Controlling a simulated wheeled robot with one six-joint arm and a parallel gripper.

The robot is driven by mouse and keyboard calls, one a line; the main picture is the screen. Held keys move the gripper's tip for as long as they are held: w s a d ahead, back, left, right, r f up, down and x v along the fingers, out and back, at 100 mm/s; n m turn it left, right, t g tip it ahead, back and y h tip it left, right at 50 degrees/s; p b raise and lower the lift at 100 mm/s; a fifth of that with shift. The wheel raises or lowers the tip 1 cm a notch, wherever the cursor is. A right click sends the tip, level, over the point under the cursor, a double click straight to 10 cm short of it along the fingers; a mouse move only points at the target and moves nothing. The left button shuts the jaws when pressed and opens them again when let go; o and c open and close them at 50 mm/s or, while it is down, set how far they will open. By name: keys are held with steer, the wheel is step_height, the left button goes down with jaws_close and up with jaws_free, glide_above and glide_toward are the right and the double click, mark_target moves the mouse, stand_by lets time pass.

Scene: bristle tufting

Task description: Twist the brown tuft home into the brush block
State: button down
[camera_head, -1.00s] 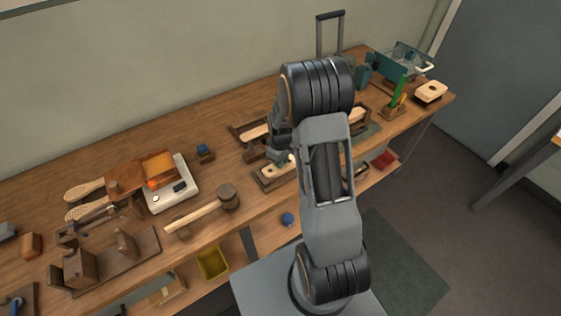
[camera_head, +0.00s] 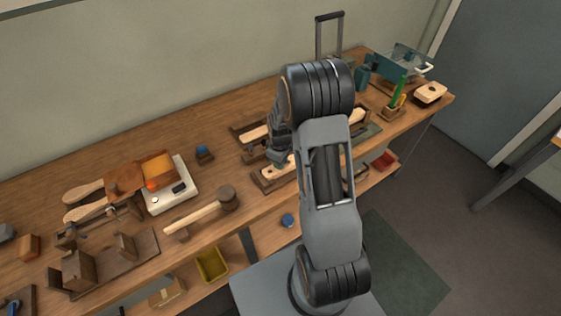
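A pale wooden brush block (camera_head: 271,174) sits in a dark wooden holder (camera_head: 262,186) near the middle of the bench. My gripper (camera_head: 281,160) is low over this block, partly hidden behind my own arm. Its fingers are too small and covered to show whether they are open or shut. I cannot make out the brown tuft; it may be hidden at the gripper.
A mallet (camera_head: 203,212) and a white scale (camera_head: 160,202) lie left of the block. A second holder with a pale piece (camera_head: 254,133) is behind it. A green upright piece (camera_head: 398,91) stands to the right. Bench space around the small blue item (camera_head: 203,150) is fairly clear.

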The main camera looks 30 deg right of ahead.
steer(key=shift+f, duration=0.25)
stand_by(0.4)
stand_by(0.4)
steer(key=c, duration=0.7)
jaws_free()
steer(key=shift+r, duration=0.15)
steer(key=shift+r+p, duration=2.2)
steer(key=shift+r, duration=1.25)
